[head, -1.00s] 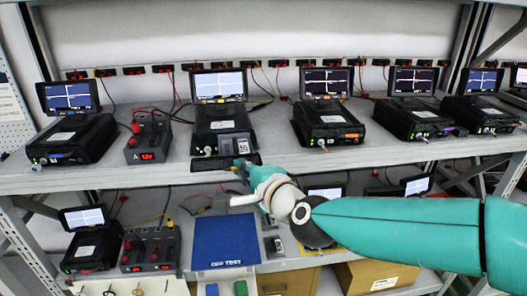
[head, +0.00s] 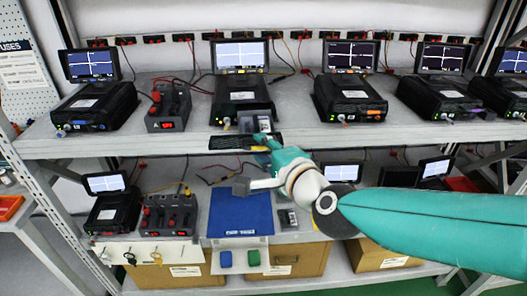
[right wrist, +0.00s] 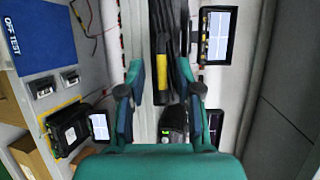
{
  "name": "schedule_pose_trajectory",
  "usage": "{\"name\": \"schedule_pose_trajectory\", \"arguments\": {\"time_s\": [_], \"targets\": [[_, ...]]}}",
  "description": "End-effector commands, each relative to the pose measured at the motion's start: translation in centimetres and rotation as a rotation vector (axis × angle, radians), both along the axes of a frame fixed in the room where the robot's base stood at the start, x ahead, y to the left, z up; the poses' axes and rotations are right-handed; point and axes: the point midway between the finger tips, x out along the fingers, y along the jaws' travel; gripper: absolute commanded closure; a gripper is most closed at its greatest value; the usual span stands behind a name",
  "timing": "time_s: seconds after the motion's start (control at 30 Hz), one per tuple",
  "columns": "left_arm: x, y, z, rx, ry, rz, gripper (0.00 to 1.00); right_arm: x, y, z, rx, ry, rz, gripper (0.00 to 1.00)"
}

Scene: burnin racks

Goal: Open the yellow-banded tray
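A black device with a lit pale screen (head: 240,55) stands in the middle of the upper shelf. A dark slab (head: 231,143) sticks out below it at the shelf edge, and I take this as the tray. In the right wrist view, a dark part with a yellow band (right wrist: 162,72) lies between the fingers. My right gripper (head: 252,162) is open at the shelf edge, one finger by the slab, the other lower; it also shows in the right wrist view (right wrist: 163,85). Its fingers stand apart, and I cannot tell whether either touches the slab. My left gripper is not in view.
Similar devices flank it, one left (head: 95,105) and one right (head: 350,98). A grey box with red terminals (head: 168,108) stands close on the left.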

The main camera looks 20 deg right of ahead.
Motion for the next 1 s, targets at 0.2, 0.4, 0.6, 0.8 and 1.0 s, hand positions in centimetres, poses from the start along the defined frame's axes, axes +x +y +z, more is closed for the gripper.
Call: {"name": "schedule_pose_trajectory", "arguments": {"time_s": [0.2, 0.4, 0.6, 0.8, 1.0], "targets": [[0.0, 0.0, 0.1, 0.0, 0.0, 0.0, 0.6, -1.1, -0.1, 0.4, 0.001, -0.004, 0.0, 0.66], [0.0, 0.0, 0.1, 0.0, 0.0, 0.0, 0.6, -4.3, -0.3, 1.1, 0.002, -0.006, 0.002, 0.66], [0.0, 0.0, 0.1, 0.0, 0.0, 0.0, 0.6, -8.0, -0.6, 1.8, 0.003, -0.005, 0.002, 0.66], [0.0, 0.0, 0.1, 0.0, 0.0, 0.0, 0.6, -10.4, -0.9, 2.2, 0.001, -0.004, 0.0, 0.66], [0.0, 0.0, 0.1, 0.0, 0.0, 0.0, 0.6, -11.5, -1.0, 2.3, 0.0, 0.0, 0.001, 0.66]]}}
